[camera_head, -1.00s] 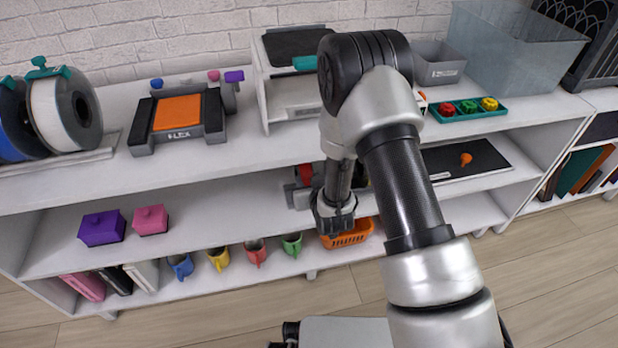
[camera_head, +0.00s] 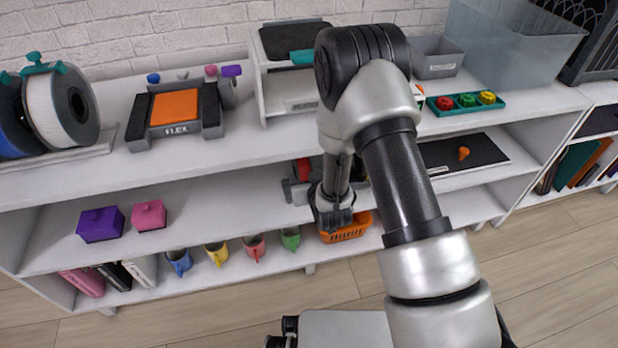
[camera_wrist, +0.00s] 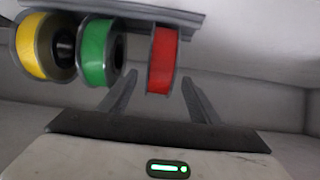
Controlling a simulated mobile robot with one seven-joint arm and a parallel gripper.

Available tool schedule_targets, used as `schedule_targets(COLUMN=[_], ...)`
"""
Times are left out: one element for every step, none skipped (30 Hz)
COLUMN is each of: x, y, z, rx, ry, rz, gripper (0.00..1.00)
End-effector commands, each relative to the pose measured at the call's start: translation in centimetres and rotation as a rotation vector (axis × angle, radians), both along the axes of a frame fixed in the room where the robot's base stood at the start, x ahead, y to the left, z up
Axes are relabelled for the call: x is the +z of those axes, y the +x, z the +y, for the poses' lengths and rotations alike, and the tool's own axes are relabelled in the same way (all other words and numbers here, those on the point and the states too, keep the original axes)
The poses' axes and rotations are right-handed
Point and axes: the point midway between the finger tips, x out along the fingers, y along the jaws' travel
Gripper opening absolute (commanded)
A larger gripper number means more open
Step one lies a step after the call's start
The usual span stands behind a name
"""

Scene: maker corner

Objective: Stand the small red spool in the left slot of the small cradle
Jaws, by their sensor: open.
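The small red spool (camera_wrist: 162,60) stands at the right end of a row in the wrist view, against the grey cradle (camera_wrist: 190,17). I cannot tell whether it is fully seated. A green spool (camera_wrist: 95,52) and a yellow spool (camera_wrist: 32,45) are beside it. My gripper (camera_wrist: 158,88) is open, with one finger on each side of the red spool's line. I see no finger pressing on it. In the head view my gripper (camera_head: 335,218) is at the lower shelf, and a red part of the spool (camera_head: 303,170) shows left of my wrist. My arm hides most of the cradle.
An orange basket (camera_head: 346,230) is just below my gripper. Several mugs hang along the shelf edge, including a green mug (camera_head: 290,238). Purple (camera_head: 100,226) and pink (camera_head: 149,215) boxes stand on the left. The shelf between the pink box and cradle is clear.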

Motion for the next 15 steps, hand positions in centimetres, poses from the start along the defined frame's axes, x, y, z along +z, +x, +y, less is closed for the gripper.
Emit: schedule_targets(x=[0.2, 0.3, 0.6, 0.8, 1.1, 1.4, 1.8, 2.1, 2.6, 3.0, 3.4, 3.8, 4.2, 4.6, 5.0], y=[-0.2, -0.4, -0.7, -1.1, -1.4, -2.1, -2.6, -3.2, -4.0, -4.6, -5.3, -6.1, -6.8, -7.4, -8.2], z=[-0.1, -0.1, -0.2, -0.3, -0.4, -0.6, -0.8, -0.9, -1.2, -1.4, -1.5, -1.8, -2.0, -2.2, -2.4], rx=[0.000, 0.000, 0.000, 0.000, 0.000, 0.000, 0.000, 0.000, 0.000, 0.000, -0.001, -0.001, -0.001, 0.000, -0.001], ry=[0.000, 0.000, 0.000, 0.000, 0.000, -0.001, 0.000, 0.000, 0.000, 0.000, -0.001, -0.001, 0.000, 0.000, 0.000], rz=[0.000, 0.000, 0.000, 0.000, 0.000, 0.002, 0.000, 0.001, 0.001, 0.001, 0.001, 0.001, 0.000, 0.001, 0.000], gripper=[0.57, 0.57, 0.57, 0.57, 0.57, 0.57, 0.57, 0.57, 0.57, 0.57, 0.57, 0.57, 0.57, 0.57, 0.57])
